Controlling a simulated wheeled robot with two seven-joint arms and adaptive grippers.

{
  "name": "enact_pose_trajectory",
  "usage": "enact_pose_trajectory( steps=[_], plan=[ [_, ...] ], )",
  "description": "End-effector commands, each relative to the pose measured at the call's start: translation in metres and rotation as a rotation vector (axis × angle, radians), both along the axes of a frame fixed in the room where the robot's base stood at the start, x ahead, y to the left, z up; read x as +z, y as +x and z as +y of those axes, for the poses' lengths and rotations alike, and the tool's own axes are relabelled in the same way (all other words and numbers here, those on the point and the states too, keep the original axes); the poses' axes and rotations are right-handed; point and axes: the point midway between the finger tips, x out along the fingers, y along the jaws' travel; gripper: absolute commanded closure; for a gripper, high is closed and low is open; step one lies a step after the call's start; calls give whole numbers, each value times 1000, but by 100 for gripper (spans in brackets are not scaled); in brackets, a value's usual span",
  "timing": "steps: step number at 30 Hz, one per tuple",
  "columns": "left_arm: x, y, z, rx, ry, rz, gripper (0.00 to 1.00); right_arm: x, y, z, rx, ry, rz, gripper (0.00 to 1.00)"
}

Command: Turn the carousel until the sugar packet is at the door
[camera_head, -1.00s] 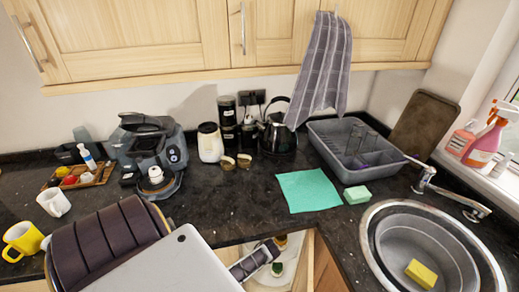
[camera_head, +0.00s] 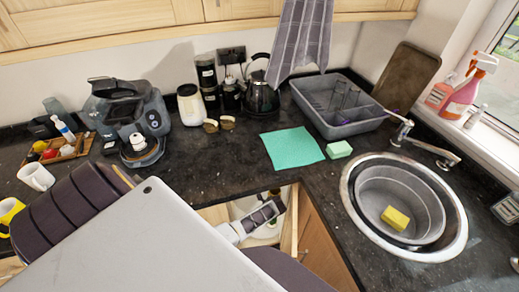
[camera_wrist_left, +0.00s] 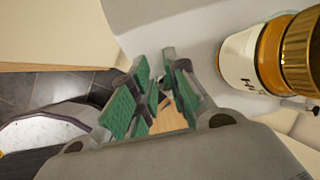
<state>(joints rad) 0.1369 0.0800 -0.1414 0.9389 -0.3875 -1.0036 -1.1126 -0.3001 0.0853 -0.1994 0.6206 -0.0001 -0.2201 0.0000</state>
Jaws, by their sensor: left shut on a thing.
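The corner cabinet under the worktop is open. Inside it a pale carousel shelf (camera_head: 240,208) shows in part behind my left arm. My left gripper (camera_head: 270,211) reaches into this opening. I see no sugar packet. My right gripper is out of view.
A wooden cabinet door (camera_head: 322,250) stands right of the opening. Above, the dark worktop (camera_head: 225,160) holds a coffee machine (camera_head: 125,112), a green cloth (camera_head: 292,148) and a dish rack (camera_head: 335,108). A round sink (camera_head: 452,235) is at the right.

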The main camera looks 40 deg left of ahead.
Motion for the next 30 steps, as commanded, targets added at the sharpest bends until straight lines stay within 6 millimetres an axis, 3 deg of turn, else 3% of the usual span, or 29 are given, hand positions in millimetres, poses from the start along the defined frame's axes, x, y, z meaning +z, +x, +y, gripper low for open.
enact_pose_trajectory(
  steps=[1,6,7,12,30],
  plan=[
    [6,8,4,-3,7,-16,100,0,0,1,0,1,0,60],
    [6,9,5,-3,8,-17,100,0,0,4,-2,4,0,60],
    [6,9,5,-3,8,-17,83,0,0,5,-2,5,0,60],
    [5,7,5,-1,8,-13,64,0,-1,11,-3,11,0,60],
    [8,1,0,-1,4,-4,64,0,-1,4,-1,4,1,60]
  ],
)
